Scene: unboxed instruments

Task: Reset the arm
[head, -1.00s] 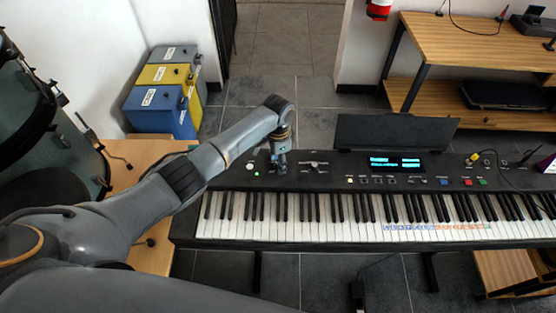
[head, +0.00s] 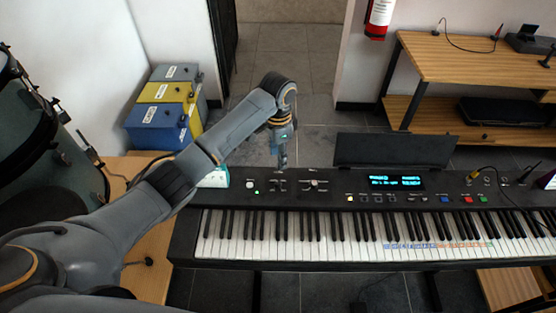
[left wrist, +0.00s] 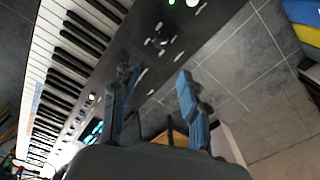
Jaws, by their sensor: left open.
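My left arm reaches in from the left in the head view. Its gripper (head: 282,158) points down over the back edge of the keyboard (head: 215,235), near the knobs at the panel's left end. In the left wrist view the two fingers of the left gripper (left wrist: 155,95) stand apart with nothing between them. The keyboard's keys (left wrist: 60,50) and its control panel with a green light show beyond the fingers. My right gripper is not in view.
Blue, yellow and grey bins (head: 158,117) stand at the back left. A drum (head: 28,140) is at the far left. A wooden shelf (head: 470,60) with devices is at the back right. Grey floor tiles are open behind the keyboard.

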